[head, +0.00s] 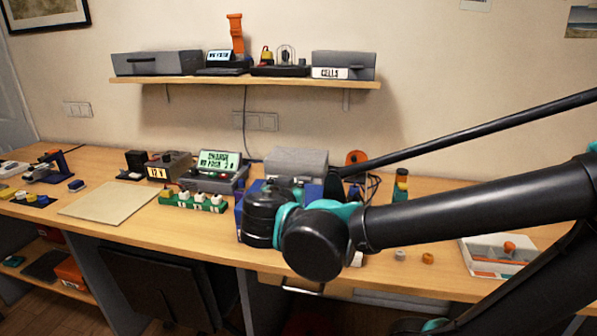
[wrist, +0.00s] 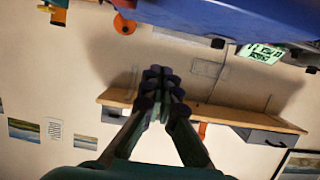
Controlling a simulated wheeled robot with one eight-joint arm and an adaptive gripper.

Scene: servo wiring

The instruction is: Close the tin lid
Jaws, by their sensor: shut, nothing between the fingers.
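A grey metal box (head: 297,160) that may be the tin or its raised lid stands on the bench behind my wrist; my arm hides its lower front, so I cannot tell how far its lid is open. A blue body (head: 239,214) shows beside and below it, partly covered by my arm. In the wrist view a large blue surface (wrist: 235,14) fills the top edge, close to the camera. My gripper (wrist: 160,75) is shut and empty, with its fingers together and apart from the blue surface. In the head view my own arm hides the fingers.
A wall shelf (head: 240,82) carries grey boxes, one labelled CELLS (head: 343,65). A green terminal strip (head: 192,202) and a lit meter (head: 219,164) stand left of my wrist. A beige mat (head: 108,203) is bare. A white tray (head: 495,254) lies at right.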

